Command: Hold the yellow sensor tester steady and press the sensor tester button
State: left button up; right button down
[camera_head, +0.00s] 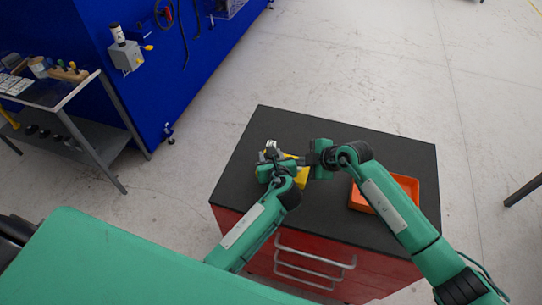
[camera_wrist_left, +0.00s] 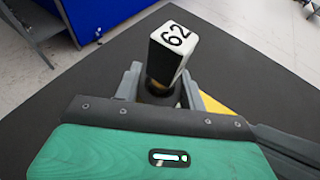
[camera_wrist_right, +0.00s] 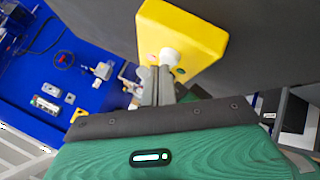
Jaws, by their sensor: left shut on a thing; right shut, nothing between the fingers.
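The yellow sensor tester (camera_head: 302,177) is on the dark cabinet top, partly hidden by my grippers. In the right wrist view its yellow body (camera_wrist_right: 190,30) shows a white round button (camera_wrist_right: 169,57) and a small green spot. My right gripper (camera_wrist_right: 155,80) is shut and empty, its tips right at the button; I cannot tell if they touch it. My left gripper (camera_wrist_left: 162,88) is shut on a dark post (camera_wrist_left: 168,58) with a white end marked 62. Some yellow (camera_wrist_left: 215,106) shows beside its finger. I cannot tell how the post joins the tester.
An orange tray (camera_head: 412,184) lies on the right of the black cabinet top (camera_head: 285,125), beside my right arm. The red cabinet has drawer handles in front. A blue tool wall (camera_head: 85,40) and a workbench (camera_head: 75,92) stand at the left, apart from the cabinet.

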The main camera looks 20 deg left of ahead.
aim_at(301, 168)
jog(key=shift+r, duration=3.05)
pick_arm(q)
jog(key=o, duration=1.4)
jog(key=shift+s, duration=0.1)
